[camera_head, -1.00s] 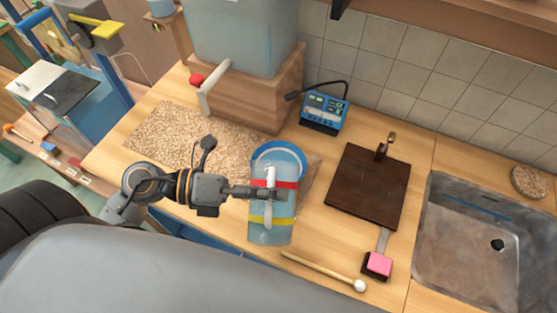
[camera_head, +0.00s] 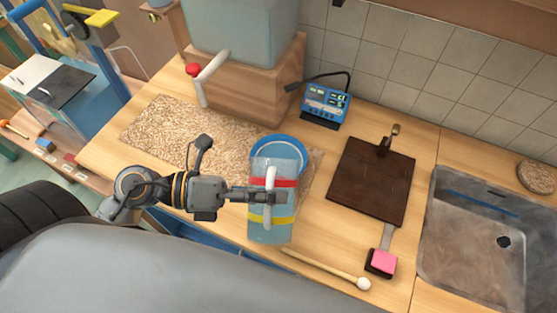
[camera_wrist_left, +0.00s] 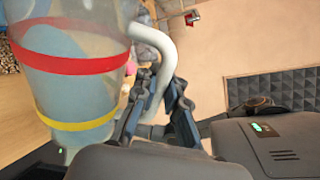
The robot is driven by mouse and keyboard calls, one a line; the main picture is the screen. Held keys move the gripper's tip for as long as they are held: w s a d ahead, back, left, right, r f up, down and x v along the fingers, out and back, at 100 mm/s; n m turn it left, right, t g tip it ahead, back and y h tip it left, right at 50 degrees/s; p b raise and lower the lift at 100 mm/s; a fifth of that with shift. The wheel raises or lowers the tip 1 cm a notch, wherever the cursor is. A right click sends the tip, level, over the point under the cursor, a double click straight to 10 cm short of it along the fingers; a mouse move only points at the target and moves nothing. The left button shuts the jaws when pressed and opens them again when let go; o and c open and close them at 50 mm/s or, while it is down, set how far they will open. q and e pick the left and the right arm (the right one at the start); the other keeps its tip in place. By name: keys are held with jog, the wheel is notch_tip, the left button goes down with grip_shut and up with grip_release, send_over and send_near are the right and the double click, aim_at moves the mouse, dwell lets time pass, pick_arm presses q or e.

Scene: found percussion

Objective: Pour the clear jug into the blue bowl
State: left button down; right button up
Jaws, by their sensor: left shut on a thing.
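The clear jug (camera_head: 263,236) has a red band, a yellow band and a white handle (camera_head: 270,180). My left gripper (camera_head: 277,196) is shut on that handle in the head view. The left wrist view shows the jug (camera_wrist_left: 75,85) tilted, with bluish contents, and the gripper fingers (camera_wrist_left: 158,112) at its handle. The blue bowl (camera_head: 278,143) is just beyond the jug, on or beside the speckled mat, and the jug covers its near part. I cannot tell whether liquid is flowing. My right gripper is not in view.
A large tank with a red-knobbed tap (camera_head: 193,70) stands on a wooden block behind. A blue device (camera_head: 325,104), a dark board (camera_head: 371,180), a pink-topped block (camera_head: 382,262) and a mallet (camera_head: 330,271) lie around. A metal sink (camera_head: 470,235) is at right.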

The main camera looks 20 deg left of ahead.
pick_arm(q)
jog(key=shift+s+d+f+m+b, duration=0.1)
jog(key=shift+s+f+m+b, duration=0.3)
jog(key=shift+f, duration=0.2)
jog(key=shift+s+d+r+m+t+p, duration=0.1)
jog(key=shift+s+r+m+t+p, duration=0.1)
jog(key=shift+r+m+t+p, duration=0.15)
jog(key=shift+s+d+f+m, duration=0.1)
jog(key=shift+s+m, duration=0.25)
jog(key=shift+m, duration=0.1)
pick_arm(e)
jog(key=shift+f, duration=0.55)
